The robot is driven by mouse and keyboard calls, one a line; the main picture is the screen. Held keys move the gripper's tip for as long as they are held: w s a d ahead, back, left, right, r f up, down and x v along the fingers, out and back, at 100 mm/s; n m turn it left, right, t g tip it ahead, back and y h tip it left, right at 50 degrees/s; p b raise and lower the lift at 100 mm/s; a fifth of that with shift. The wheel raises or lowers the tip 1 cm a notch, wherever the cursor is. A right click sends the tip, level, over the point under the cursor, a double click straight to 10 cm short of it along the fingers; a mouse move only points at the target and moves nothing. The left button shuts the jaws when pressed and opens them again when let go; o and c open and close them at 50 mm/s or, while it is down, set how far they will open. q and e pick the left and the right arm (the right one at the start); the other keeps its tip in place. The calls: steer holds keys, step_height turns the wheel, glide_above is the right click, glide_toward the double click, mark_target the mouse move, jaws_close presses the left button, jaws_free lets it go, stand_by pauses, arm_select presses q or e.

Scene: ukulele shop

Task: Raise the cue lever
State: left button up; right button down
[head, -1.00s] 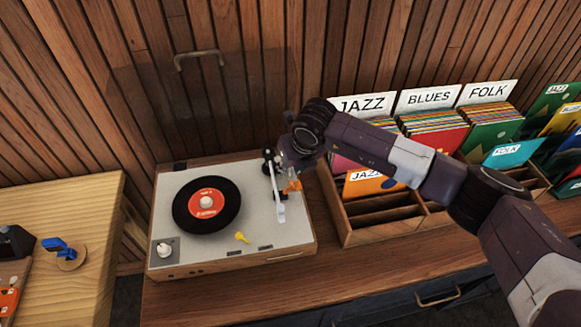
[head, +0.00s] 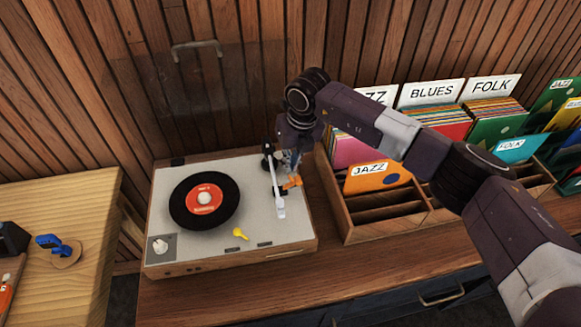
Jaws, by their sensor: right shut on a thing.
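The turntable (head: 215,249) stands on the wooden counter with its clear lid up. A black record with a red label (head: 204,199) lies on its platter. The white tonearm (head: 276,188) lies along the right side of the deck, off the record. My right gripper (head: 291,172) points down just right of the tonearm. The fingertips are small and partly hidden, so the lever's exact angle is unclear. My left gripper is not in view.
A yellow lever (head: 240,234) sits at the deck's front and a knob (head: 160,246) at its front left. A wooden record crate (head: 352,232) stands close on the right. A pale wooden bench (head: 90,215) with a blue item (head: 54,243) is at left.

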steer(key=shift+w+r, duration=0.25)
steer(key=shift+r, duration=0.05)
steer(key=shift+g, duration=0.3)
steer(key=shift+w+r, duration=0.1)
steer(key=shift+r, duration=0.05)
steer(key=c, duration=2)
jaws_free()
steer(key=shift+a, duration=0.1)
steer(key=shift+c, duration=0.2)
steer(key=shift+f, duration=0.25)
